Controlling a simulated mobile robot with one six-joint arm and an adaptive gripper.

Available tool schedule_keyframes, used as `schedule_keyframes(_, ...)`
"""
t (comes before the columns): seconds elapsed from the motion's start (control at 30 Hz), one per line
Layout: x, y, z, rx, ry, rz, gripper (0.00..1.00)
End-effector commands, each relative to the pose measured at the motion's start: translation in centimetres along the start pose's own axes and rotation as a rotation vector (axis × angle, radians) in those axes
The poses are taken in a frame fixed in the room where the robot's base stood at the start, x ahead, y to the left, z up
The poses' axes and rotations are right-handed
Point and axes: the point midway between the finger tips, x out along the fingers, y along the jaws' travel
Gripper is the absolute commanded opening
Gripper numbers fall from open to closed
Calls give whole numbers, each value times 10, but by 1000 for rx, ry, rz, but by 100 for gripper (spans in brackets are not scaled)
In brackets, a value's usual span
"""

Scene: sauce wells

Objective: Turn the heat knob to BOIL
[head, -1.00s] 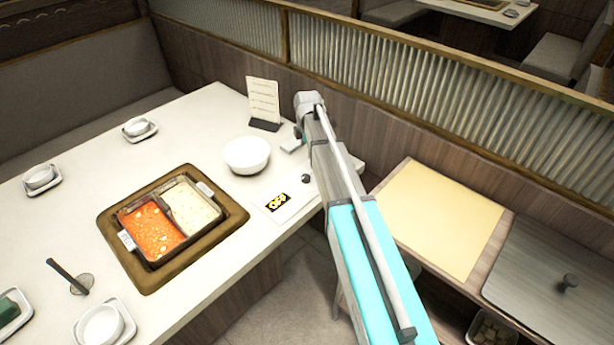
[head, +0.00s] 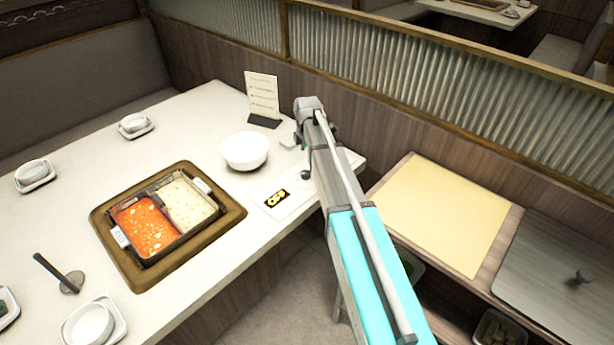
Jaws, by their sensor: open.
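The heat control panel (head: 275,199) is a white plate on the table's right side, with a black label that bears yellow lettering too small to read surely. The dark round knob (head: 306,174) sits to its right, close against my arm in the picture. My gripper (head: 307,160) points down at the knob from above, small and partly hidden by my wrist. It is open, and I cannot tell whether its fingers touch the knob. The two-section pot (head: 150,246), with red and pale broth, sits in the brown-framed well to the left.
A white bowl (head: 244,154) and a menu stand (head: 262,97) are near the gripper, with a small pale block (head: 288,143) beside my wrist. Small dishes lie around the left table. A side counter with a yellow board (head: 450,213) is at right.

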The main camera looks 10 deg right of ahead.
Motion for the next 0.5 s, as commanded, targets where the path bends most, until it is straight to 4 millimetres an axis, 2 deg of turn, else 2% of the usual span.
schedule_keyframes(0.03,8,0,0,0,0,0,87)
schedule_keyframes(0.5,43,0,0,0,0,0,87)
